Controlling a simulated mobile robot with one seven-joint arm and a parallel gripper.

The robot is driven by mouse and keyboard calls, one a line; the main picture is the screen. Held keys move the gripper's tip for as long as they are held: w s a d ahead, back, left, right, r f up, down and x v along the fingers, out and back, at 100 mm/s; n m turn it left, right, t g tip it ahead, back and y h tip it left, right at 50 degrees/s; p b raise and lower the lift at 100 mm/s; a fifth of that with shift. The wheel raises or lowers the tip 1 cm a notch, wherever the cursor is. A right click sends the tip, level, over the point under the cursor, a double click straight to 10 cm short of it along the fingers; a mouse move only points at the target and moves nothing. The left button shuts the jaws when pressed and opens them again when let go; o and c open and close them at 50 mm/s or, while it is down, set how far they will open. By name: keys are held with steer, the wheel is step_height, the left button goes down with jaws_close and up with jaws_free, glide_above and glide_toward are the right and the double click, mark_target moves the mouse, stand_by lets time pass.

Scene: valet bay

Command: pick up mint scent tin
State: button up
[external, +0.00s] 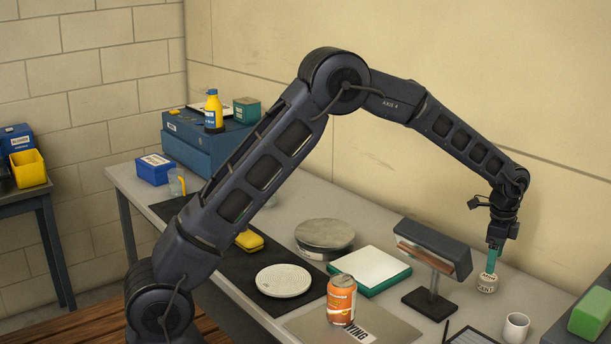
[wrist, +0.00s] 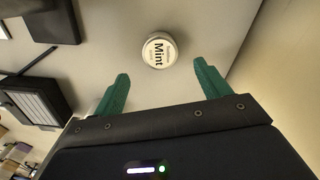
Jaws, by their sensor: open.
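The mint scent tin (external: 487,285) is a small round white tin with dark lettering. It stands on the grey bench at the right, near the wall. In the wrist view the tin (wrist: 159,52) shows from above with "Mint" on its lid, a little beyond the fingertips and roughly centred between them. My gripper (wrist: 161,71) has green fingers spread apart with nothing between them. In the external view my gripper (external: 494,250) points down just above the tin, and a fingertip seems to overlap its upper edge; the exact gap is unclear.
A dark hooded stand (external: 435,255) is left of the tin. A white mug (external: 516,327) stands in front of it, and a green block (external: 591,313) sits at the right. An orange can (external: 341,300) and a white-topped box (external: 369,268) are further left. The wall is close behind.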

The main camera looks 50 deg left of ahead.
mark_target(488, 277)
steer(key=f, duration=0.7)
steer(key=shift+s+a+f, duration=0.1)
steer(key=shift+a, duration=0.2)
steer(key=shift+c, duration=0.2)
steer(key=c, duration=1)
